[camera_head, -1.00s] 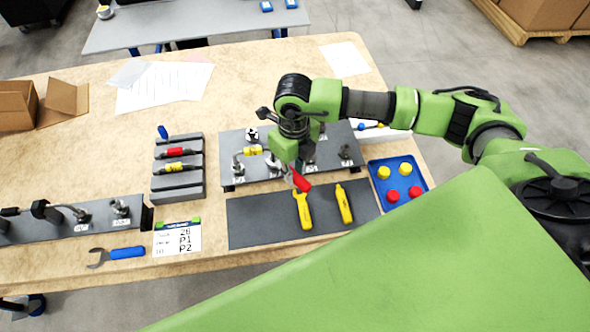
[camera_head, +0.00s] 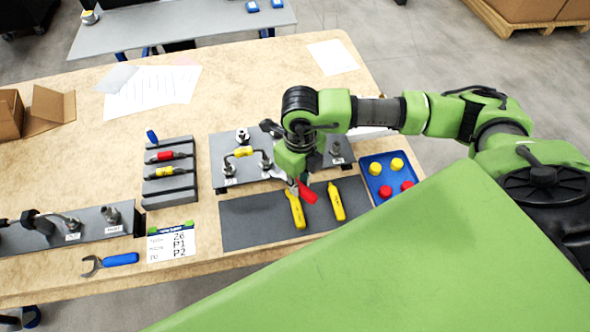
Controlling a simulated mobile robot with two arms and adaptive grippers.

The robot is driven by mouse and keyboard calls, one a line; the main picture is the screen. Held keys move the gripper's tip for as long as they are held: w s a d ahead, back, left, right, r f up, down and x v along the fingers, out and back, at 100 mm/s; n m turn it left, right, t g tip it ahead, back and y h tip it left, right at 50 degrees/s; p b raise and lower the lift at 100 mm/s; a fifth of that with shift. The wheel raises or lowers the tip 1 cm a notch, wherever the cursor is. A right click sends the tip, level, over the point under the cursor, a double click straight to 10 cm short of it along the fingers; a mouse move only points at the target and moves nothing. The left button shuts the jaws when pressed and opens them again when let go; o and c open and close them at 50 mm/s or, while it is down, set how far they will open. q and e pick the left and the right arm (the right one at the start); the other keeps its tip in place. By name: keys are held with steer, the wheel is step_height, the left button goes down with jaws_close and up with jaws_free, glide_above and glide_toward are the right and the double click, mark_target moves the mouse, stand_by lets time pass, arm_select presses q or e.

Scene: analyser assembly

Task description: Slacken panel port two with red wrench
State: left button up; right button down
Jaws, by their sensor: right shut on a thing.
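The grey port panel (camera_head: 222,148) stands in the middle of the table with several metal ports on it. A yellow-banded link (camera_head: 243,151) joins two ports at its left part. My right gripper (camera_head: 294,172) is over the panel's front edge, shut on the red wrench. The red wrench's handle (camera_head: 308,191) points toward the near side. Its metal head reaches left, close to a front port (camera_head: 266,164); I cannot tell whether they touch. The gripper hides part of the wrench and panel. Port labels are too small to read. My left gripper is not in view.
Two yellow tools (camera_head: 337,203) lie on a dark mat (camera_head: 247,222). A blue tray (camera_head: 376,201) holds red and yellow caps. A grey rack (camera_head: 171,196), a blue-handled wrench (camera_head: 120,259), a printed card (camera_head: 171,243) and another panel (camera_head: 88,227) are left.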

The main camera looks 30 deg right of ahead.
steer(key=shift+s+a+r+p, duration=0.15)
steer(key=shift+s+r+p, duration=0.15)
steer(key=shift+s+r, duration=0.1)
step_height(320, 180, up, 8)
steer(key=s+p, duration=0.2)
steer(key=p, duration=0.2)
steer(key=shift+a, duration=0.3)
steer(key=shift+r, duration=0.1)
